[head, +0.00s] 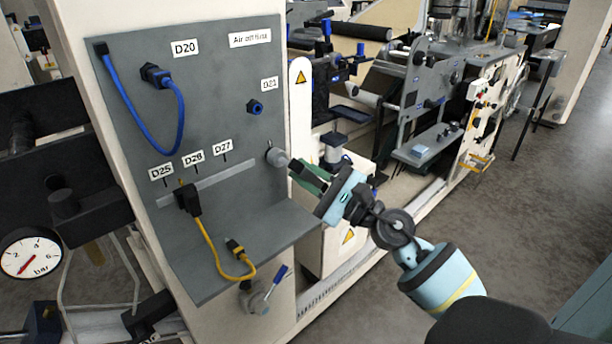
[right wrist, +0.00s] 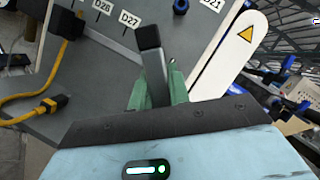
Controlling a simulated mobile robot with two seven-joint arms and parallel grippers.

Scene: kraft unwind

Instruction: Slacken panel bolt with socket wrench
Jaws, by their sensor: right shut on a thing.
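My right gripper (head: 300,170) is at the right edge of the grey panel (head: 215,110). Its green fingers are shut on a grey bar with a black block at its end, which looks like the socket wrench (right wrist: 155,72). In the right wrist view the bar stands up between the fingers (right wrist: 158,92). In the head view a round grey piece (head: 276,157) sits at the panel's edge, right by the fingertips. I cannot tell whether it is the wrench's head or the panel bolt, nor whether they touch. My left gripper is not in view.
A blue cable (head: 150,140) and a yellow cable (head: 212,252) hang on the panel. A blue fitting (head: 255,107) sits below the D21 label. A valve with a blue lever (head: 278,277) is under the panel's shelf. A white post (head: 301,110) and machine frame stand close right.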

